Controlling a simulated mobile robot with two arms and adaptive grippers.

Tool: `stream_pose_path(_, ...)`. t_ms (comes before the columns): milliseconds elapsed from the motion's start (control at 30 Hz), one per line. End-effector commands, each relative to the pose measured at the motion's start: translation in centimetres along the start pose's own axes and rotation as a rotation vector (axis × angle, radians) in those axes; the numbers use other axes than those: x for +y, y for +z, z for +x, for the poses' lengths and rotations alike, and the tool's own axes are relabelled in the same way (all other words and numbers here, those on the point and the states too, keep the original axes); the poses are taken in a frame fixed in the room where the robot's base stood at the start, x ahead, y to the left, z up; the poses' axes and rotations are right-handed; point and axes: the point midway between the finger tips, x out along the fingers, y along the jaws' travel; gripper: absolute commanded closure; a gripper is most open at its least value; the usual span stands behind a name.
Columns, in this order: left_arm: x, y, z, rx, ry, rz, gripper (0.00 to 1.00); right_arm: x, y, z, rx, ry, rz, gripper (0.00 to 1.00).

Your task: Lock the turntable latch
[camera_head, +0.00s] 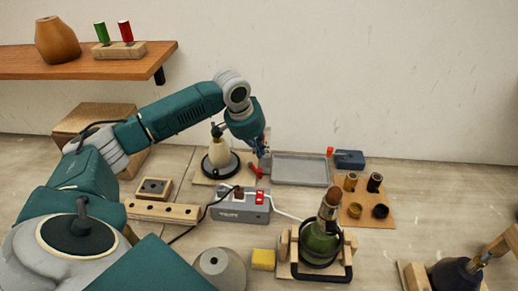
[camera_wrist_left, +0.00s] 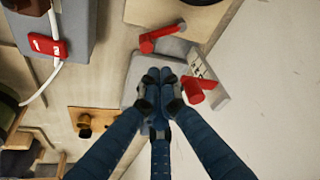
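The turntable (camera_head: 220,172) is a dark round plate on a pale wooden board, with a cream lamp body (camera_head: 221,152) upright on it. A red latch lever (camera_head: 256,171) sits at the board's right edge. In the left wrist view the red latch (camera_wrist_left: 160,39) lies beyond my fingertips, apart from them. My left gripper (camera_head: 262,150) hangs just above and right of the latch. In the wrist view the left gripper (camera_wrist_left: 159,76) has its fingertips together with nothing seen between them. Whether the latch is locked is unclear.
A grey tray (camera_head: 300,169) lies right of my left gripper. A red knob (camera_wrist_left: 200,91) on a grey panel is close to the fingers. A grey power box (camera_head: 240,207) with cables stands in front. A green bottle (camera_head: 320,243) sits in a wooden cradle nearer.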

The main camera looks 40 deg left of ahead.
Motion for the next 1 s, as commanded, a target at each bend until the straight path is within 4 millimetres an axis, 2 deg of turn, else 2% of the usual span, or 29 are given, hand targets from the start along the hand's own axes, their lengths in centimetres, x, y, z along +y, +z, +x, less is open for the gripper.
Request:
stream_pose_path(200,0.1,0.0,4.0,-0.003,0.003,-0.002,1.0,-0.4,-1.2,-1.3,0.016,-0.005,0.002,0.6)
stream_pose_path(400,0.0,-0.1,6.4,0.0,0.001,-0.002,1.0,-1.1,-1.2,-1.7,0.015,-0.012,0.004,0.6)
stream_pose_path(567,0.0,-0.1,7.1,0.001,0.001,-0.001,1.0,-1.2,-1.0,-1.8,0.011,-0.013,0.003,0.6)
stream_pose_path(1000,-0.1,-0.5,7.3,0.001,0.005,0.012,1.0,-0.6,-0.6,-1.6,0.006,-0.007,0.0,0.6)
